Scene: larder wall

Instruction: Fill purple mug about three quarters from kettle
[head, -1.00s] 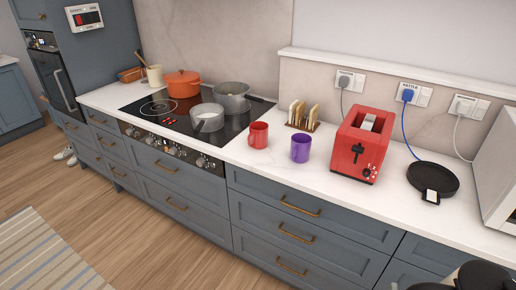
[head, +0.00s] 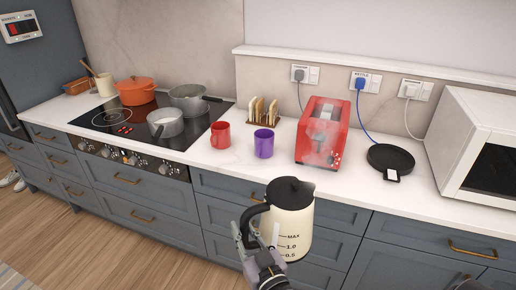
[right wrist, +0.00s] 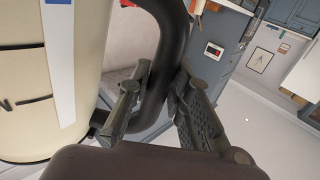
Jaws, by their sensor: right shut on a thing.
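The purple mug (head: 264,145) stands upright on the white counter, right of the red mug; I cannot make out its contents. The cream kettle (head: 298,222), with a black lid and MAX, 1.0 and 0.5 marks, is held roughly upright in front of the counter edge, nearer to me than the mug and apart from it. My right gripper (head: 257,240) is shut on the kettle's black handle. In the right wrist view, its fingers (right wrist: 160,100) sit on either side of the handle (right wrist: 168,45), beside the kettle body (right wrist: 45,80). My left gripper is out of view.
A red mug (head: 220,135) stands close left of the purple one. A toast rack (head: 262,112), red toaster (head: 322,130), black kettle base (head: 390,158) and microwave (head: 480,150) line the counter. Faint steam shows before the toaster. Pots stand on the hob (head: 110,122).

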